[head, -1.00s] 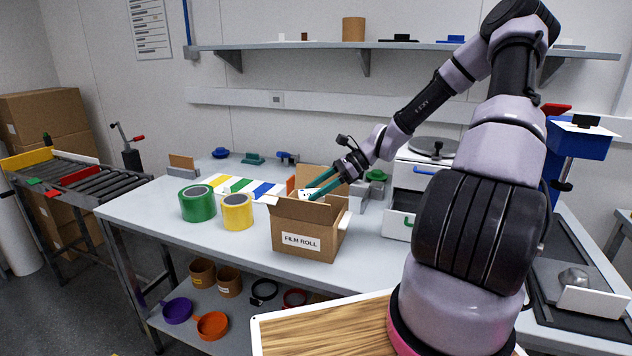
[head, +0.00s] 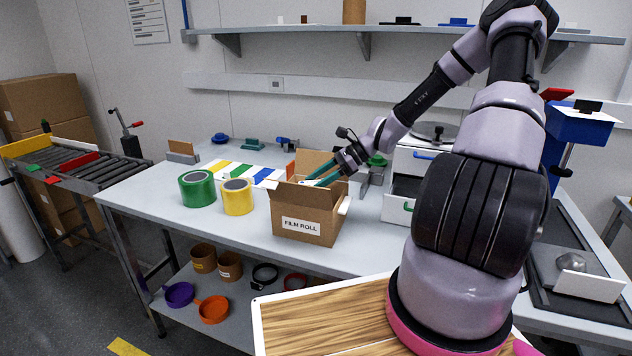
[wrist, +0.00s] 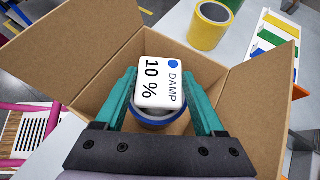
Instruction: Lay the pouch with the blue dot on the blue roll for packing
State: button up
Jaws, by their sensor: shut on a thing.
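The white pouch (wrist: 160,84) has a blue dot and the words "DAMP 10 %". In the wrist view it sits between the teal fingers of my gripper (wrist: 162,98), which is shut on it. The blue roll (wrist: 152,123) lies inside the open cardboard box (wrist: 95,35), under the pouch and partly hidden by it. I cannot tell whether the pouch touches the roll. In the head view my gripper (head: 322,180) reaches down into the box (head: 310,228), labelled "FILM ROLL"; its fingertips and the pouch are mostly hidden by the box walls.
Raised box flaps stand around my gripper. A yellow roll (head: 238,197) and a green roll (head: 197,189) stand left of the box, with a colour-striped card (head: 240,173) behind. A drawer unit (head: 404,190) is close on the right. The table front left is clear.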

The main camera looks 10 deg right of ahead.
jog(key=shift+f, duration=0.2)
jog(key=shift+f, duration=1)
jog(key=o, duration=1.3)
jog(key=shift+r, duration=0.1)
notch_tip(320, 180, up, 10)
jog(key=shift+f, duration=0.1)
